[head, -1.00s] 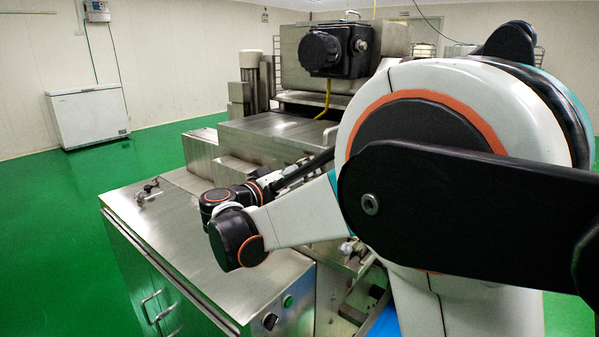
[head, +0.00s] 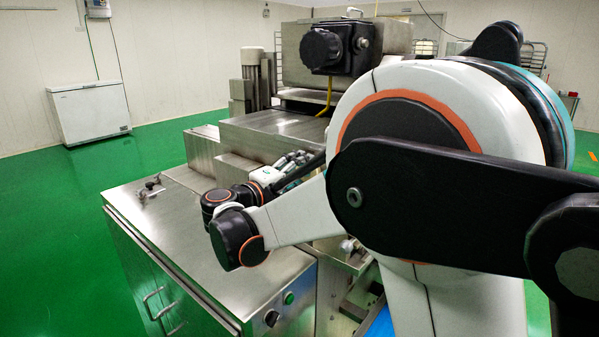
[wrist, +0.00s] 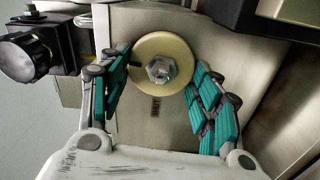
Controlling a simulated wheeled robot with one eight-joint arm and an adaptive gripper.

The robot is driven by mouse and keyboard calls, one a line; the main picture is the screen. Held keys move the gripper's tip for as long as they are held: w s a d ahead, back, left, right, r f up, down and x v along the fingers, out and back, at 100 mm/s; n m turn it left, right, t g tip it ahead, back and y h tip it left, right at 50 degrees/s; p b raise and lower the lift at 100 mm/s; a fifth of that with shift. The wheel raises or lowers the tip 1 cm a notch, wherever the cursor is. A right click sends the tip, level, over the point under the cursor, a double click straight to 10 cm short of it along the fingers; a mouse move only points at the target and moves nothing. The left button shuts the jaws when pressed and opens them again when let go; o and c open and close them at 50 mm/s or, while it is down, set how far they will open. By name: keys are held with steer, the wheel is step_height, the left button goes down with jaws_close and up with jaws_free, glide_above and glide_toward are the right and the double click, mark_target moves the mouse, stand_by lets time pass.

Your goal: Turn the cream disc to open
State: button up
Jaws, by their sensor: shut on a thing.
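The cream disc (wrist: 160,44) is a round plate with a metal hex nut (wrist: 160,71) at its centre, set against a steel panel in the wrist view. My gripper (wrist: 158,68) has its teal-padded fingers on the left and right of the disc, shut on its rim. A dark mark shows on the disc's left side by the left finger. In the head view my gripper (head: 293,163) shows partly behind my arm, by the machine. The disc is hidden there.
A black knob unit (head: 336,48) sits on the machine's upper housing; it also shows at the upper left of the wrist view (wrist: 32,55). A steel cabinet (head: 200,240) with a flat top stands at the front left.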

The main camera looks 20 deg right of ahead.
steer(key=shift+n, duration=0.6)
steer(key=o, duration=1)
steer(key=shift+a, duration=0.1)
steer(key=v, duration=1.2)
steer(key=shift+f, duration=0.1)
steer(key=shift+w, duration=0.1)
